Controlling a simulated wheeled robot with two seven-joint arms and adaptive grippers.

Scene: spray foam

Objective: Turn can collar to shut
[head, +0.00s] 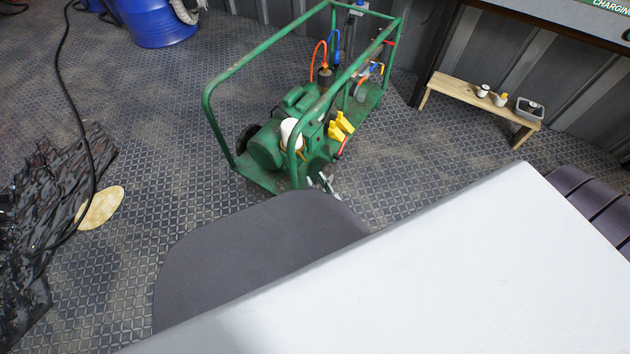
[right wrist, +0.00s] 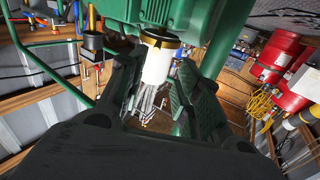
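The can (head: 289,129) is white and stands on the green machine in the head view, with a yellowish collar partly seen below it. In the right wrist view the white can (right wrist: 157,66) shows close up, with its gold-yellow collar (right wrist: 160,39) against the green machine body. My right gripper (right wrist: 156,72) has its dark fingers apart, one on each side of the can. I cannot tell whether either finger touches it. I do not make out the right gripper's fingers in the head view. My left gripper is in neither view.
The green frame cart (head: 262,65) has tube rails, hoses and yellow handles (head: 340,126) near the can. A low wooden bench (head: 474,97) stands at the back right. A blue drum (head: 152,22) is at the upper left.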

